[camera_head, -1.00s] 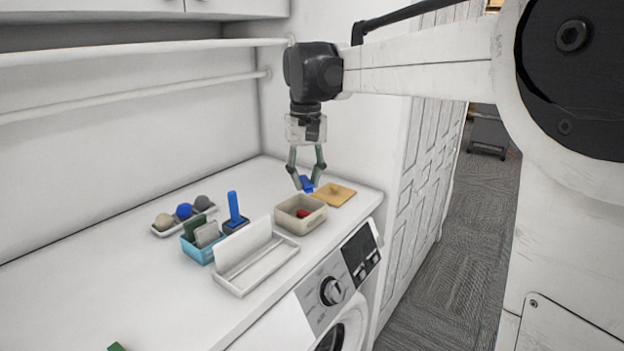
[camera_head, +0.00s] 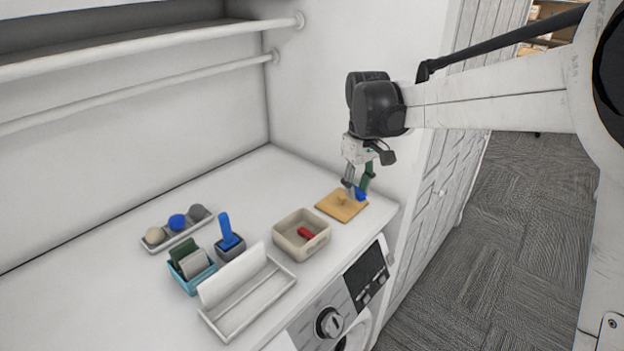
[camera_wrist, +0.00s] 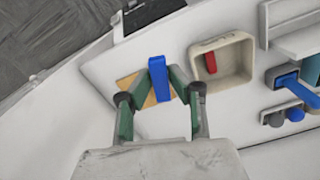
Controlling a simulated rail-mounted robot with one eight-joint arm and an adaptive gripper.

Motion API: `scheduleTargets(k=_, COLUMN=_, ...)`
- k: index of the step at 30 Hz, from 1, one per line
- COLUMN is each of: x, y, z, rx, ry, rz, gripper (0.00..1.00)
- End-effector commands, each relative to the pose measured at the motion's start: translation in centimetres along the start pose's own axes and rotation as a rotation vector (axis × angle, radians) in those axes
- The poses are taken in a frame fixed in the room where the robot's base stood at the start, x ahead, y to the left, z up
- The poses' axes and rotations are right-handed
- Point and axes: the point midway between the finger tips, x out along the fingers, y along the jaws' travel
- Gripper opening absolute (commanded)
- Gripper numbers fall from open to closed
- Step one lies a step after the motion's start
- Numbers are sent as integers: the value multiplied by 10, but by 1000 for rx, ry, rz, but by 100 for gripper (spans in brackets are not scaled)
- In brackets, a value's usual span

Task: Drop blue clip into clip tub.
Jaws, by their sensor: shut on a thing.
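The blue clip (camera_head: 360,195) is held between the fingertips of my gripper (camera_head: 356,188), above the counter's right end. In the wrist view the blue clip (camera_wrist: 158,80) sits upright between the two green fingers of my gripper (camera_wrist: 160,88). The clip tub looks to be the open beige box (camera_head: 301,236), left of and nearer than the gripper, with a red clip (camera_head: 306,233) inside it. In the wrist view the tub (camera_wrist: 240,78) lies to the right of the held clip, apart from it.
A rail (camera_head: 180,87) runs along the wall.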

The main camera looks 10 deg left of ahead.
Motion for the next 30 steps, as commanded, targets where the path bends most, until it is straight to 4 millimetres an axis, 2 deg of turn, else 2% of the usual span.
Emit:
scheduleTargets(k=1, x=-3, y=-22, z=-14, rx=-71, ry=0, rz=0, gripper=6)
scheduleTargets(k=3, x=3, y=-46, z=-27, rx=-156, ry=0, rz=0, gripper=6)
scheduleTargets(k=6, x=10, y=-74, z=-39, rx=-255, ry=0, rz=0, gripper=6)
scheduleTargets(k=10, x=17, y=-97, z=-48, rx=-330, ry=0, rz=0, gripper=6)
scheduleTargets(k=14, x=22, y=-104, z=-51, rx=-359, ry=0, rz=0, gripper=6)
scheduleTargets(k=20, x=34, y=-104, z=-51, rx=-359, ry=0, rz=0, gripper=6)
scheduleTargets(k=30, x=69, y=-104, z=-51, rx=-358, ry=0, rz=0, gripper=6)
